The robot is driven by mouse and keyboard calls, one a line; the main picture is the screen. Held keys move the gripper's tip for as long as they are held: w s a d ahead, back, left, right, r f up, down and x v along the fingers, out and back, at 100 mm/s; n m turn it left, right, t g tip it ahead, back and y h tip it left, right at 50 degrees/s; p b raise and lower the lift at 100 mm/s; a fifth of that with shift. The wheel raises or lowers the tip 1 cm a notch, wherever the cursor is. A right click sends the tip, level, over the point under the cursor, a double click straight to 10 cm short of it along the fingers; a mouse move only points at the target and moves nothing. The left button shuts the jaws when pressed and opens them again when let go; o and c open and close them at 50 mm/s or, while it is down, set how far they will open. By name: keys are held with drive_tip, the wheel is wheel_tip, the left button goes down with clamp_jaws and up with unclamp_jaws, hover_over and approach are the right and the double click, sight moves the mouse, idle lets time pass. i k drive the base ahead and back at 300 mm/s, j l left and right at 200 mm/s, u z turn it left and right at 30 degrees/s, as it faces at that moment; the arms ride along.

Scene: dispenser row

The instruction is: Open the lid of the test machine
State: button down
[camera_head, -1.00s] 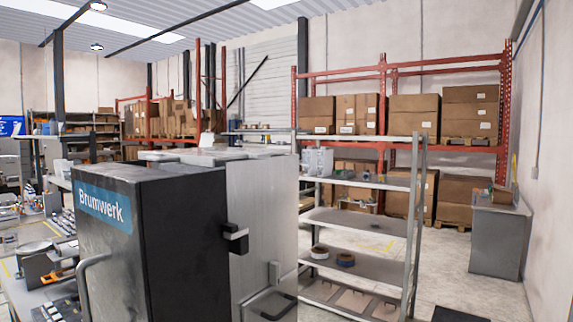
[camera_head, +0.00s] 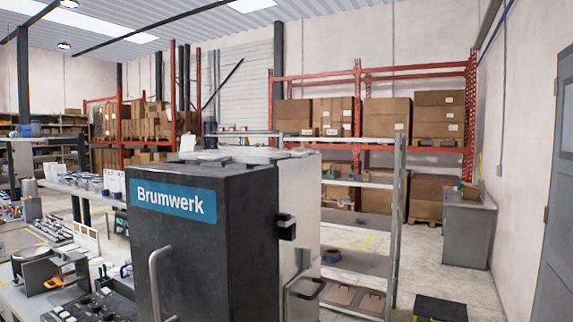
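A tall dark box-shaped machine (camera_head: 200,245) with a blue "Brumwerk" label (camera_head: 174,201) stands close in front, at the lower middle of the head view. Its front has a light vertical bar handle (camera_head: 157,280), and its right side has a black latch-like block (camera_head: 286,226). A light metal cabinet (camera_head: 305,195) with a dark-edged handle (camera_head: 304,287) stands directly behind it. I cannot tell which of these is the test machine, and no lid is clearly seen open. My gripper is not in view.
A workbench with small tools and an orange-handled item (camera_head: 66,281) lies at left. A grey shelf rack (camera_head: 362,180) stands right of the machines. A grey cabinet (camera_head: 467,232) stands by the right wall, with open floor before it. A dark box (camera_head: 440,308) sits at the lower right.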

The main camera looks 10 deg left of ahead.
sight(254, 156)
drive_tip(key=k+j, duration=0.1)
drive_tip(key=j, duration=0.95)
drive_tip(key=i+j, duration=0.15)
drive_tip(key=j, duration=0.15)
drive_tip(key=u, duration=0.1)
